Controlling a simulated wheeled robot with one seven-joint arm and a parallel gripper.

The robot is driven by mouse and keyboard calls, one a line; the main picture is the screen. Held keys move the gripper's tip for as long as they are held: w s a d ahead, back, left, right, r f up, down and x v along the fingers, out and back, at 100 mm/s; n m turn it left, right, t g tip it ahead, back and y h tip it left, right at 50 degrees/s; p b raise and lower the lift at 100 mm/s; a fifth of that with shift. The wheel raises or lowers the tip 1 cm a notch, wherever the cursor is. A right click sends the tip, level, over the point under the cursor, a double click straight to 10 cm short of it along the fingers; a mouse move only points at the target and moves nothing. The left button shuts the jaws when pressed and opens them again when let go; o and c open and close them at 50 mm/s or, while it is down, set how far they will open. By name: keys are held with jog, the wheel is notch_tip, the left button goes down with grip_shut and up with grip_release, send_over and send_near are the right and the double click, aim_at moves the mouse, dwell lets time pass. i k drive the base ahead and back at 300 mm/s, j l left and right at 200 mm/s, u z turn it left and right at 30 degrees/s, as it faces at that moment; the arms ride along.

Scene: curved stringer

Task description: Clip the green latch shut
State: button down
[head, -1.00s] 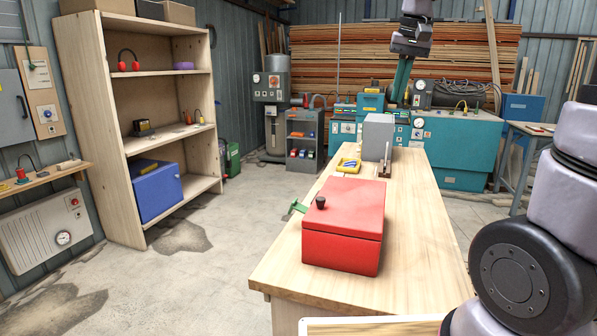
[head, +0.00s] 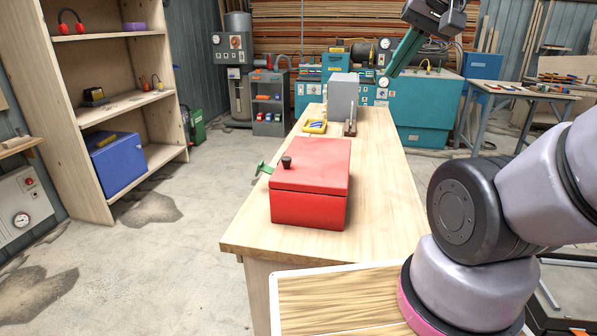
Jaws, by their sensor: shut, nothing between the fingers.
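The green latch (head: 263,168) sticks out from the left side of the red box (head: 309,207), tilted away from its wall. The box stands on the wooden workbench, its lid (head: 318,165) down, with a black knob (head: 286,162) near the lid's left edge. My gripper (head: 391,73) hangs in the air at the upper right, well above and to the right of the latch. Its long teal fingers are together and point down to the left. Nothing shows between them.
A grey block (head: 343,95) and a yellow tray (head: 315,127) stand on the workbench (head: 385,190) behind the box. The bench is clear in front of the box. A shelf (head: 107,52) stands at the left, with open floor between it and the bench.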

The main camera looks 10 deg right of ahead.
aim_at(263, 167)
jog(key=k+j+z, duration=0.1)
jog(key=j, duration=0.3)
jog(key=k, duration=0.65)
jog(key=i+j+u, duration=0.6)
jog(key=i, duration=0.2)
